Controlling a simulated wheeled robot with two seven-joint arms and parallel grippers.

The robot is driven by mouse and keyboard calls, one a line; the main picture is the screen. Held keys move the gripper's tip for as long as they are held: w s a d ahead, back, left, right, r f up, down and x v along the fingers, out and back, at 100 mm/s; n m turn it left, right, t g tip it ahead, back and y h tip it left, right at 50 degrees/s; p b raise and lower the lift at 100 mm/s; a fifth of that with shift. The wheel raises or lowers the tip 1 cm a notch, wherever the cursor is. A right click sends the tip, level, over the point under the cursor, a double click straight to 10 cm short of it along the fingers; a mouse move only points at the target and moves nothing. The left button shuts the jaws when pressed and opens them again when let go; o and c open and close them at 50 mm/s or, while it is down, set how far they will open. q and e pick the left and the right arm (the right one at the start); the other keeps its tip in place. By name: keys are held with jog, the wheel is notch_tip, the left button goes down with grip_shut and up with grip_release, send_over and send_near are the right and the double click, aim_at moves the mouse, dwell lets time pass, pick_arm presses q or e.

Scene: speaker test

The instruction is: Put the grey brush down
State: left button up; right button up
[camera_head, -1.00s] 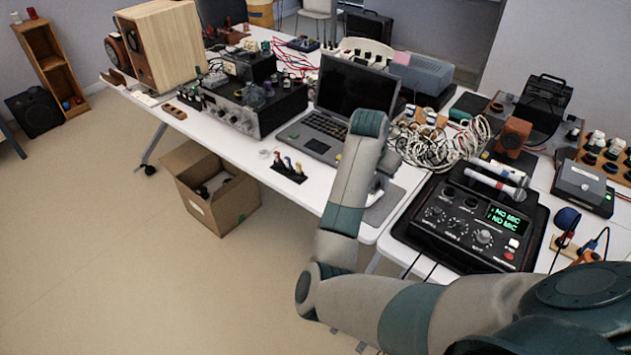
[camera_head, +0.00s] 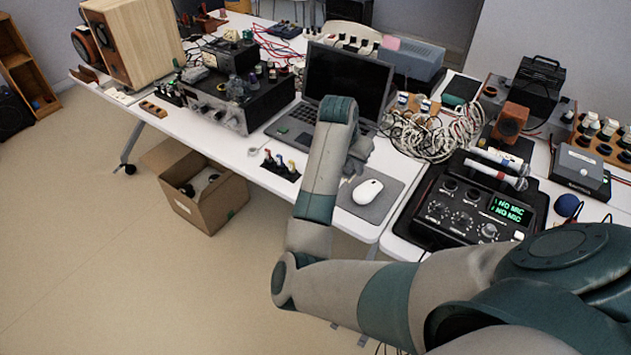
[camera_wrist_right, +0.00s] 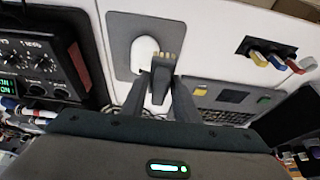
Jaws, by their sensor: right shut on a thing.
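In the right wrist view, my right gripper (camera_wrist_right: 161,88) is shut on the grey brush (camera_wrist_right: 160,84), a small dark grey piece with tan bristle tips. The brush shows between the fingers, over the strip of white table between the mouse pad and the laptop. Whether it touches the table I cannot tell. In the head view, my right gripper (camera_head: 358,152) is mostly hidden behind my wrist, in front of the laptop, and the brush cannot be made out. My left gripper is not in view.
A white mouse (camera_head: 367,191) lies on a grey pad (camera_head: 386,203) beside the gripper. The open laptop (camera_head: 300,122) is behind and left. Tangled cables (camera_head: 425,135) and a black mixer (camera_head: 465,215) are to the right. A connector block (camera_head: 281,165) sits near the front edge.

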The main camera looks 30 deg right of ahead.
jog(key=w+a+f, duration=0.1)
jog(key=w+f, duration=0.1)
jog(key=w, duration=0.1)
jog(key=w+a+f+p, duration=0.1)
jog(key=w+f, duration=0.1)
jog(key=w, duration=0.1)
jog(key=w+a+f+p, duration=0.1)
jog(key=w+f, duration=0.1)
jog(key=w, duration=0.1)
jog(key=shift+w+a+f, duration=0.1)
jog(key=shift+w+a, duration=0.3)
jog(key=shift+w+a+f, duration=0.2)
jog(key=shift+w+f, duration=0.15)
jog(key=shift+w, duration=0.15)
jog(key=shift+f, duration=0.1)
notch_tip(320, 180, down, 2)
jog(key=shift+f+p, duration=0.1)
jog(key=shift+p, duration=0.75)
jog(key=shift+f, duration=0.6)
jog(key=shift+f, duration=0.45)
jog(key=shift+s+f, duration=0.15)
jog(key=shift+s, duration=0.05)
